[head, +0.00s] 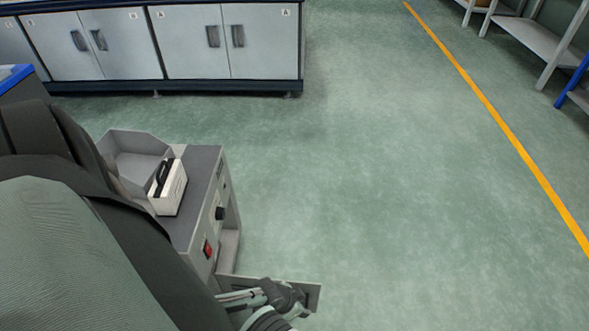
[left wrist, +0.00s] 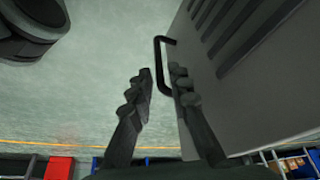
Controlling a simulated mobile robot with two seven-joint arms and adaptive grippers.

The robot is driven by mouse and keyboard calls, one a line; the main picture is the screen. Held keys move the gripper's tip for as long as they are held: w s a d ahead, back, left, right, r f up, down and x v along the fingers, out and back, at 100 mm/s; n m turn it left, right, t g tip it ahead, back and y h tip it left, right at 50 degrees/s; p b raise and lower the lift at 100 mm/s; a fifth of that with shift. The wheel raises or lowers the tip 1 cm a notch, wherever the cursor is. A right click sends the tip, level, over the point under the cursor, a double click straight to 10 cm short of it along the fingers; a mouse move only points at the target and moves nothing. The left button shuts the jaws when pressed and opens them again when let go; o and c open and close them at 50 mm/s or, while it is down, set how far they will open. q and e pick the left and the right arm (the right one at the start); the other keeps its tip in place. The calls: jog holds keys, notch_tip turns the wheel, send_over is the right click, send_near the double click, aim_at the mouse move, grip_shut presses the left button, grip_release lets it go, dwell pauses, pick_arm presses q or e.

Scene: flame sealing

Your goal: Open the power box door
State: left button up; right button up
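The power box (head: 205,205) is a grey cabinet with a dark top, a black knob and a red switch, at the lower left in the head view. Its door (head: 312,296) is a grey panel standing out from the cabinet's front, so it is swung open. In the left wrist view the door (left wrist: 255,75) shows dark slots and a black bar handle (left wrist: 158,62). My left gripper (head: 293,300) is beside the door. Its two fingers (left wrist: 160,85) are apart, with the lower end of the handle between them; firm contact cannot be told. My right gripper is not in view.
A grey open tray (head: 125,145) and a white case with a black handle (head: 168,190) sit on the power box. White cabinets (head: 190,45) stand at the back left, shelves (head: 535,40) at the upper right. The green floor (head: 400,190) between is clear.

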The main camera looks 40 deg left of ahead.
pick_arm(q)
jog(key=v, duration=0.8)
dwell(0.4)
